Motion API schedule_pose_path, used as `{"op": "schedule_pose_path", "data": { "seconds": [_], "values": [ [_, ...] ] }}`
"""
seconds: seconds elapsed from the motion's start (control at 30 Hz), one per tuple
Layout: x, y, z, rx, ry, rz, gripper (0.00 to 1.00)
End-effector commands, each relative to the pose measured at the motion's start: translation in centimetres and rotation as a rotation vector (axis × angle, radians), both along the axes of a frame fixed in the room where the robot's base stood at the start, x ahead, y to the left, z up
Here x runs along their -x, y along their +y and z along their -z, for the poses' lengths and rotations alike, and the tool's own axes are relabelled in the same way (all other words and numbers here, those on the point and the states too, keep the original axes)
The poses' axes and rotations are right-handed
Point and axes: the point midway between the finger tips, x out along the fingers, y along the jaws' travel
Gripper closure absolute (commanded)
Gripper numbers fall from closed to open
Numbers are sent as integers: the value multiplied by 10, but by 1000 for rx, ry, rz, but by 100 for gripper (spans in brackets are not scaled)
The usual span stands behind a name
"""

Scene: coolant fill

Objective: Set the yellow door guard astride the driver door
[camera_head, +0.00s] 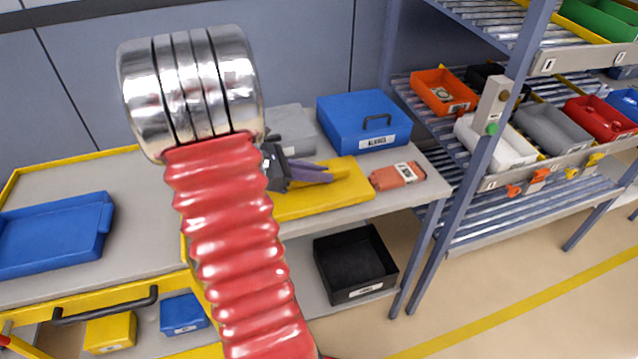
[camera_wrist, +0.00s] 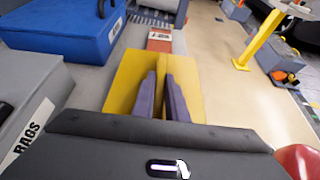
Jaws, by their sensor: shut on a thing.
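The yellow door guard (camera_head: 345,197) is a folded yellow piece at the front of the grey bench, beside the blue box. My gripper (camera_head: 318,172) has its purple fingers shut on it. In the wrist view, the guard (camera_wrist: 123,78) spreads out on both sides of the fingers, and my gripper (camera_wrist: 161,84) grips its middle ridge. I cannot tell whether the guard rests on the bench top or is just above it. My red ribbed arm covers part of the bench in the head view. I cannot make out the driver door in either view.
A blue box (camera_head: 362,122) and a grey box (camera_head: 291,130) stand behind the guard. An orange-red packet (camera_head: 397,176) lies right of it. A black bin (camera_head: 355,265) sits on the lower shelf. A rack with several bins (camera_head: 552,133) stands at right. Open floor (camera_head: 480,290) lies in front.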

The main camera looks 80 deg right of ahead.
Motion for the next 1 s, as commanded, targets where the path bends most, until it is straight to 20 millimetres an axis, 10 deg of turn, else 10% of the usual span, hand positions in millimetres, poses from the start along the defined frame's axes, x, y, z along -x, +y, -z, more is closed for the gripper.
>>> {"op": "schedule_pose_path", "data": {
  "seconds": [0.63, 0.67, 1.0],
  "values": [
    [0, 0, 33, -2, 1, 0, 100],
    [0, 0, 34, -2, 1, 0, 87],
    [0, 0, 33, -1, 1, 0, 69]
  ]
}}
